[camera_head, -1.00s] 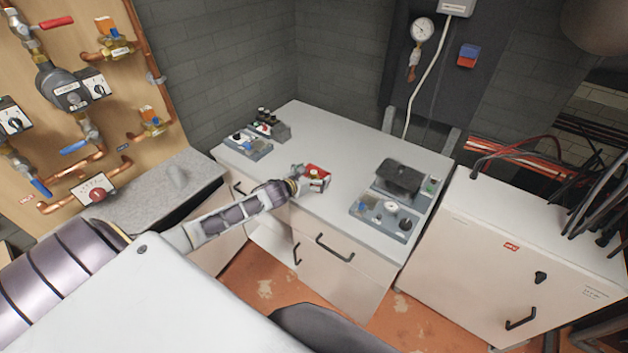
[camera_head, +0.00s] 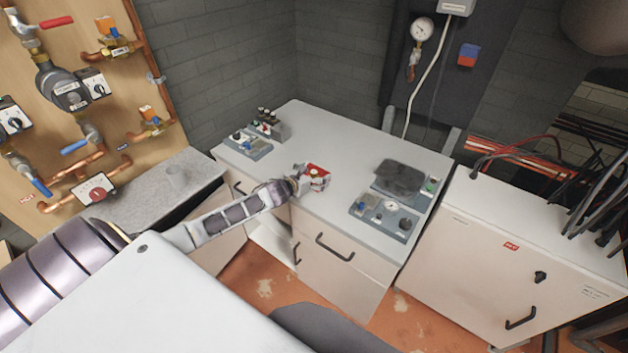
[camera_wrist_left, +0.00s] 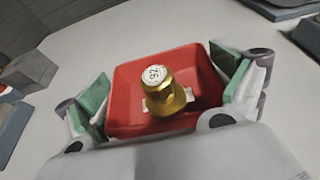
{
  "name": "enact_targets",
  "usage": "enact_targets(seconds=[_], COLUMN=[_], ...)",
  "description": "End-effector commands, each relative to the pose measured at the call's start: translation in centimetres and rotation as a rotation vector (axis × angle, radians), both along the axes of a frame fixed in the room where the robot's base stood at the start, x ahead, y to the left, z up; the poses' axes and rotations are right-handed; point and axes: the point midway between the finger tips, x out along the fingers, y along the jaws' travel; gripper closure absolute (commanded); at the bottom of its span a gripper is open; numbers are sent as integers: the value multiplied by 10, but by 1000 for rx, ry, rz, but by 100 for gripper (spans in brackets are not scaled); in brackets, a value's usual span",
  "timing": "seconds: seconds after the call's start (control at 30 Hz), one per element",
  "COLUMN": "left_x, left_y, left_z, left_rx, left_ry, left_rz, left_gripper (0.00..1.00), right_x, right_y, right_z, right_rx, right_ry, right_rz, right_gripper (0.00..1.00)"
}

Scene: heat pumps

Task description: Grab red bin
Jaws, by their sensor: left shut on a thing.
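The red bin (camera_head: 318,170) is on the grey worktop in the head view, close to its front edge. In the left wrist view the red bin (camera_wrist_left: 135,80) fills the middle, with a brass fitting (camera_wrist_left: 160,92) with a white top label inside it. My left gripper (camera_head: 306,180) is at the bin, its green-padded fingers on either side of it in the left wrist view (camera_wrist_left: 165,92). The gripper is shut on the bin. Whether the bin touches the worktop is hard to tell. My right gripper is not in view.
The grey worktop (camera_head: 345,140) has small control boxes at its back left (camera_head: 250,143) and a control panel (camera_head: 385,217) with a dark pad at its right. A white cabinet (camera_head: 520,250) stands to the right. The middle of the worktop is clear.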

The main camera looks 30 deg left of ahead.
Motion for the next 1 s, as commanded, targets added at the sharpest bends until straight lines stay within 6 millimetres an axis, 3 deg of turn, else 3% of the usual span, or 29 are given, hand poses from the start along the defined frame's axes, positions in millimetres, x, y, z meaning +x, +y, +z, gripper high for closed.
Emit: enact_targets(seconds=[0.47,1.0], left_x=[1,1], left_y=[1,1], left_z=[9,61], left_rx=[2,3], left_ry=[-3,-5], left_rz=[-1,-1], left_gripper=[40,40], right_x=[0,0], right_y=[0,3], right_z=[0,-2], right_rx=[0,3], right_ry=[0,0], right_rz=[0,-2], right_gripper=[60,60])
